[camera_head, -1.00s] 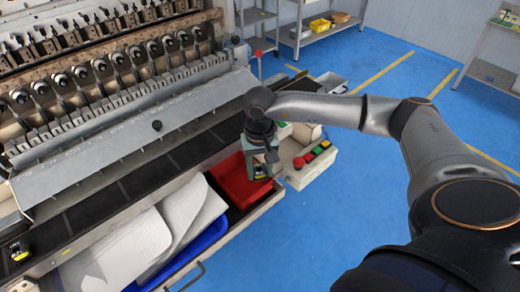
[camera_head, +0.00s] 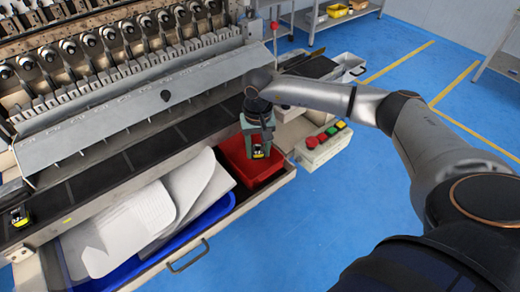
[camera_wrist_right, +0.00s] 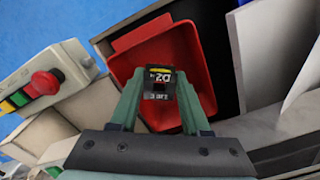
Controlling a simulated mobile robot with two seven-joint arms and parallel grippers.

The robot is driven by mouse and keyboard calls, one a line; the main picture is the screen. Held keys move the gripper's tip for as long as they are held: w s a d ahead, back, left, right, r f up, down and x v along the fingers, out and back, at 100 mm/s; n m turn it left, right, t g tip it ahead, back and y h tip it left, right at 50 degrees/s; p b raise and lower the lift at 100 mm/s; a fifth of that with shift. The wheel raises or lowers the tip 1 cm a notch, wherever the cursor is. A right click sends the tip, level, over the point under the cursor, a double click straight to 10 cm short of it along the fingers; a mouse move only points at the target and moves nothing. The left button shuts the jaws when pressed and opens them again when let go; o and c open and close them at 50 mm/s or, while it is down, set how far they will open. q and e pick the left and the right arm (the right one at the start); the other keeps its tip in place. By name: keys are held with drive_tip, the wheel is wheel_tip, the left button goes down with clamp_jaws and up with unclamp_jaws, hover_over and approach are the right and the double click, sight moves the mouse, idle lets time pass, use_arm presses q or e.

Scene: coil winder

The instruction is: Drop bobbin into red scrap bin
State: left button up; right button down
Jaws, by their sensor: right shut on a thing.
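The bobbin (camera_wrist_right: 162,86) is a small dark piece with a yellow and white printed label. My right gripper (camera_head: 258,152) is shut on it, and the bobbin (camera_head: 259,151) shows between the fingertips in the head view. The right wrist view also shows it held between the green fingers of the gripper (camera_wrist_right: 163,92). The red scrap bin (camera_head: 236,163) sits in the drawer below the machine, and the held bobbin is over it. In the right wrist view the red bin (camera_wrist_right: 195,55) lies behind the bobbin. My left gripper is not in view.
A blue tray (camera_head: 196,233) with white sheets (camera_head: 140,218) lies left of the red bin. A control box (camera_head: 322,147) with a red button stands to the right. Another similar dark and yellow piece (camera_head: 19,216) lies on the dark rail at far left.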

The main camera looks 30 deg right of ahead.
drive_tip(key=shift+c, duration=1.4)
unclamp_jaws()
drive_tip(key=shift+r, duration=0.1)
wheel_tip(320, 180, up, 12)
drive_tip(key=b, duration=0.1)
drive_tip(key=shift+r, duration=0.15)
